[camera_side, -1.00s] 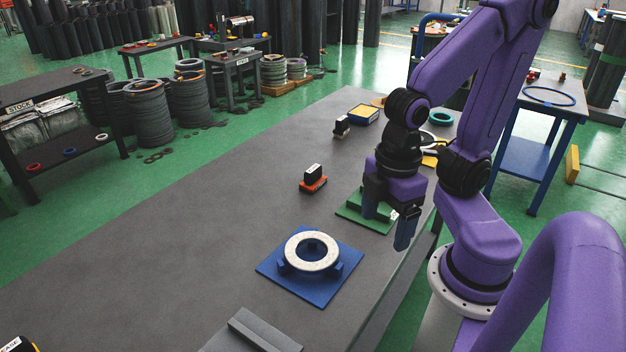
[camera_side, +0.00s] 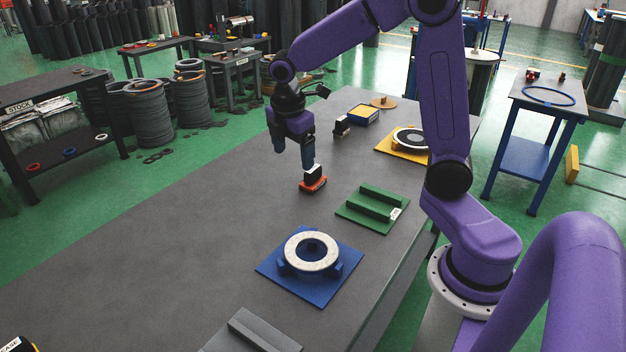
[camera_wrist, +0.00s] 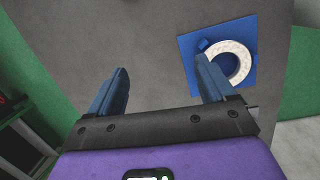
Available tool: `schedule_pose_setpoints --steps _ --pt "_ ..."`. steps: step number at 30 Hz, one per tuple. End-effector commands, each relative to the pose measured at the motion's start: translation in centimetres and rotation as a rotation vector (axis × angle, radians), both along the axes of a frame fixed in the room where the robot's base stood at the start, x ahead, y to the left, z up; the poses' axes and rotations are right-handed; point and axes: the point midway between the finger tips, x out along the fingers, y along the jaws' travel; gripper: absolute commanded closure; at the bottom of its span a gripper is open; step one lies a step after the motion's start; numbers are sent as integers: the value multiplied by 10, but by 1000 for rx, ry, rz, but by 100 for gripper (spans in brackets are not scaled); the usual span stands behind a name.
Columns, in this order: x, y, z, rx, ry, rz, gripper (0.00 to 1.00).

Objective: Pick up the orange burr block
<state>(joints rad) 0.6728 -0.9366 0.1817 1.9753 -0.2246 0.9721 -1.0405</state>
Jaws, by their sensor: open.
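The orange burr block (camera_side: 313,184) sits on the grey table in the side view, an orange-red base with a black body and a white label on top. My gripper (camera_side: 294,160) hangs above and slightly behind it, fingers pointing down. One blue finger overlaps the block's top in the side view; I cannot tell whether they touch. The other finger is to the left. In the wrist view my gripper (camera_wrist: 163,68) has its fingers apart with only grey table between them. I cannot make out the orange block there.
A blue plate with a white ring (camera_side: 312,251) lies in front, also in the wrist view (camera_wrist: 228,62). A green slotted block (camera_side: 372,208) lies to the right.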

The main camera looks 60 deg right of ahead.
Motion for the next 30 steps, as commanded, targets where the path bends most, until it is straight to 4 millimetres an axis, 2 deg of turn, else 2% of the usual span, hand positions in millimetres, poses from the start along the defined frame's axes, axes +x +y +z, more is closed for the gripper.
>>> schedule_pose_setpoints --steps 1,6,9,12,17,20,30 --pt "13 -17 -2 -16 11 8 17" --pt "44 -72 -8 -64 51 66 17" --pt "54 -99 -12 -83 75 93 17" --pt "60 -118 -14 -96 91 115 17" --pt "62 -131 -19 -104 104 127 17" --pt "62 -135 -30 -103 106 129 17" --pt "60 -151 -91 -102 108 128 17"
